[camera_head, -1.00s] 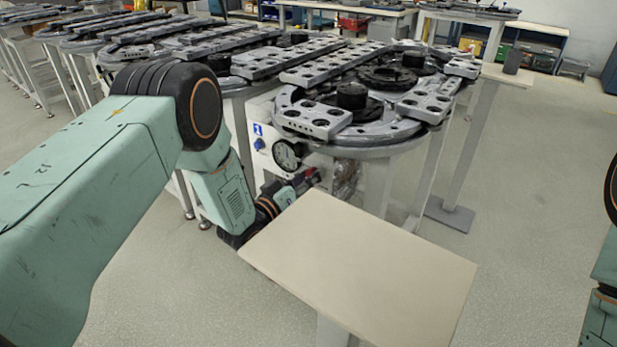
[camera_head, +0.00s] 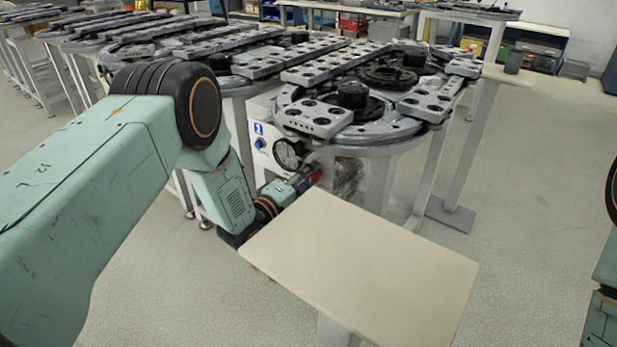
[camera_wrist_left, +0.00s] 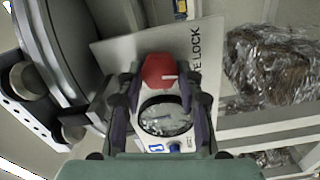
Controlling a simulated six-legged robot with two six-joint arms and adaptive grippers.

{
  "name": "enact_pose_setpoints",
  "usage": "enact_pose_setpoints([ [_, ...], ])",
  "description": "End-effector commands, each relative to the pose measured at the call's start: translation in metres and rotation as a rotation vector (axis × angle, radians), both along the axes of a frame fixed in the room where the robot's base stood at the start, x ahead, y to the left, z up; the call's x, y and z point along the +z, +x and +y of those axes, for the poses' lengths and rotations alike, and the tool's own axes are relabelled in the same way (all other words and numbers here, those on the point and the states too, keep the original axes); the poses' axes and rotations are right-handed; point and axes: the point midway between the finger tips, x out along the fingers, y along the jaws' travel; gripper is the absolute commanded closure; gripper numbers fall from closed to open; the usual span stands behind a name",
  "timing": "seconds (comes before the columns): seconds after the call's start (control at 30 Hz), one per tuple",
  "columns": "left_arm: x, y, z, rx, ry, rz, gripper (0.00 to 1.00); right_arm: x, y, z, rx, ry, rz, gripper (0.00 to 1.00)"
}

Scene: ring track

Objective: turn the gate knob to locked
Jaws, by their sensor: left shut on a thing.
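The red gate knob (camera_wrist_left: 160,71) sits on a white panel (camera_wrist_left: 113,54) in the left wrist view. A short white mark on it points right in that view. My left gripper (camera_wrist_left: 160,82) is shut on the knob, with one finger on each side. In the head view, my left gripper (camera_head: 304,180) is below the ring track's edge, and only a little red of the knob (camera_head: 317,176) shows. My right gripper is out of view; only part of my right arm shows at the right edge.
A round gauge (camera_head: 287,154) and a blue button (camera_head: 260,143) are on the white box near the gripper. The ring track (camera_head: 405,128) overhangs it. A beige tabletop (camera_head: 360,265) stands close in front, bare. Clear wrap (camera_wrist_left: 270,65) lies beside the panel.

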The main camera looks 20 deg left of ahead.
Motion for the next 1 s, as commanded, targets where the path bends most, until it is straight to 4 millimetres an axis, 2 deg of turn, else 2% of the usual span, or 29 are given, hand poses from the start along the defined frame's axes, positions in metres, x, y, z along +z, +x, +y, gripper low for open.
enact_pose_setpoints([
  [0.4,0.0004,0.0007,0.0014,0.004,-0.17,0.059,0.95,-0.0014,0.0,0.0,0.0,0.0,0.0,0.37],
  [0.97,0.0003,0.0008,0.0015,0.004,-0.195,0.068,0.95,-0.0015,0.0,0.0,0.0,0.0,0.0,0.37],
  [1.0,0.0002,0.0008,0.0015,0.004,-0.195,0.068,0.61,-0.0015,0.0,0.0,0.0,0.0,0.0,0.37],
])
